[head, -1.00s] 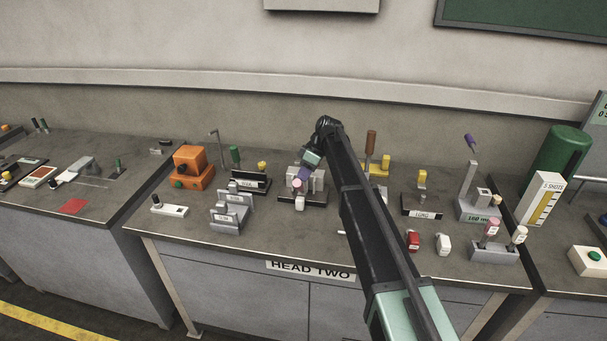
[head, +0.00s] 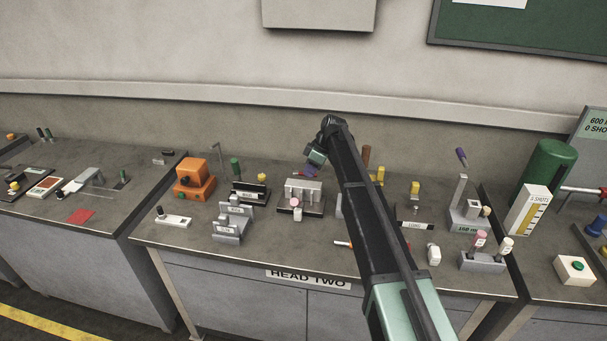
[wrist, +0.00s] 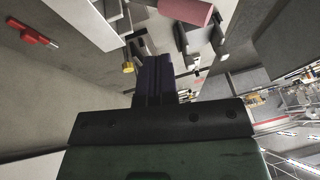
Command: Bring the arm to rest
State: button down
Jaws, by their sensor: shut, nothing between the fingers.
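My arm reaches over the HEAD TWO bench (head: 200,258) in the head view, its elbow high and its wrist bent down to the left. My gripper (head: 309,172) has dark purple fingers and hangs above the back of the grey fixture block (head: 303,190), apart from the pink-topped white piece (head: 296,208) at that block's front. In the wrist view the fingers (wrist: 154,62) are together with nothing between them. A pink cylinder (wrist: 186,11) shows beyond them there. My forearm hides part of the bench.
An orange machine (head: 194,182) and grey slotted stands (head: 229,228) stand left of the fixture. To the right are a lever stand (head: 466,208), a two-post holder (head: 482,260) and a green cylinder (head: 546,168).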

jog(key=p+v, duration=0.3)
jog(key=v, duration=0.2)
jog(key=shift+s+d+r, duration=0.1)
jog(key=shift+r, duration=0.25)
